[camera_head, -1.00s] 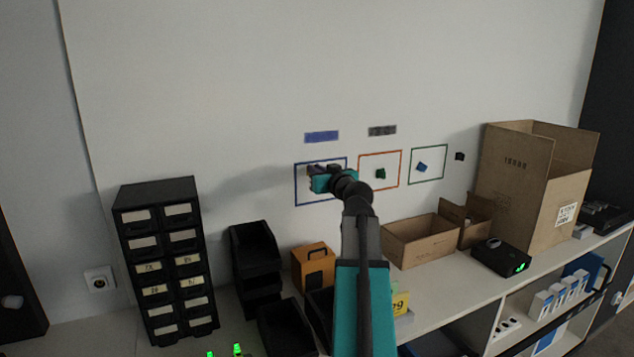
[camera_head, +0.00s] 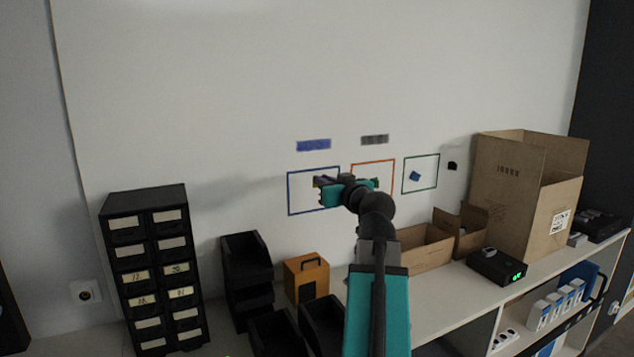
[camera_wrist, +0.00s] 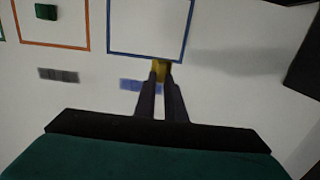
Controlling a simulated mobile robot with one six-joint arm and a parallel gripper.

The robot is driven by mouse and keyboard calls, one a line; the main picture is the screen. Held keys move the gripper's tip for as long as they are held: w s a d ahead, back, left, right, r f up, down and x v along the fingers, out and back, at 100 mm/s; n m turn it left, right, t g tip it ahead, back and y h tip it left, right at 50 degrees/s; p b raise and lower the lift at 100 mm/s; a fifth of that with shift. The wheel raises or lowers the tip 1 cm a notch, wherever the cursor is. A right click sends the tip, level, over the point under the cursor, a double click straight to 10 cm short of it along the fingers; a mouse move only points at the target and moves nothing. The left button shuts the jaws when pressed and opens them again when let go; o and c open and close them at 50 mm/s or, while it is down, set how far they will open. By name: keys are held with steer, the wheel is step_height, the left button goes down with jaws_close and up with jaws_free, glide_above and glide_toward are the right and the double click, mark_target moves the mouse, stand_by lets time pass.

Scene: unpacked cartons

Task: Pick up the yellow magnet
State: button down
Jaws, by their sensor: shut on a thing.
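The yellow magnet (camera_wrist: 159,71) shows between my fingertips in the wrist view, by the edge of the blue frame (camera_wrist: 148,57) on the wall. My gripper (camera_wrist: 161,78) is shut on it. In the head view my gripper (camera_head: 318,182) is in front of the right part of the blue frame (camera_head: 288,195), and I cannot make out the magnet there. I cannot tell whether the magnet still touches the wall.
The orange frame (camera_head: 374,160) and green frame (camera_head: 421,156) are to the right. A blue magnet (camera_head: 415,176) and a black one (camera_head: 452,166) are on the wall. Drawers (camera_head: 155,270), bins (camera_head: 246,250), an orange box (camera_head: 306,278) and cartons (camera_head: 510,190) stand below.

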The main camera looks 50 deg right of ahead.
steer(key=b+v, duration=0.5)
steer(key=v, duration=0.4)
steer(key=shift+s+f+b, duration=0.2)
steer(key=shift+b, duration=0.1)
steer(key=shift+a, duration=0.1)
stand_by(0.5)
steer(key=shift+s, duration=0.1)
